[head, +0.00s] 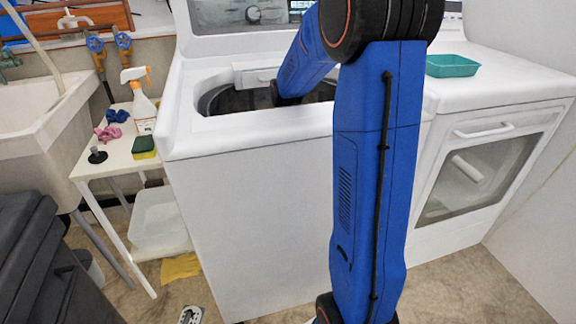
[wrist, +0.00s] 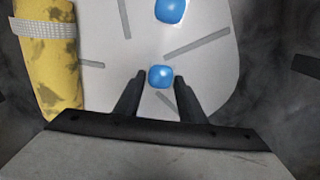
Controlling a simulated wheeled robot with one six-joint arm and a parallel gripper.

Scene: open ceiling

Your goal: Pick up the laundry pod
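In the wrist view a small glossy blue laundry pod (wrist: 160,76) lies on a pale plate with grey slots (wrist: 215,62). A second blue pod (wrist: 170,10) lies farther off at the top edge, partly cut off. My gripper (wrist: 160,78) is open, with its two dark fingers pointing towards the nearer pod. That pod shows between the fingertips, with a narrow gap on each side; I cannot tell the height between them. In the head view my arm reaches into the open top of the white washer (head: 240,165); the gripper and pods are hidden there.
Dark grey walls surround the plate in the wrist view. A yellow stained thing (wrist: 55,75) with a pale band stands at the left. In the head view, a teal tray (head: 452,66) sits on the right machine, and a small table (head: 118,152) holds a spray bottle (head: 142,108).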

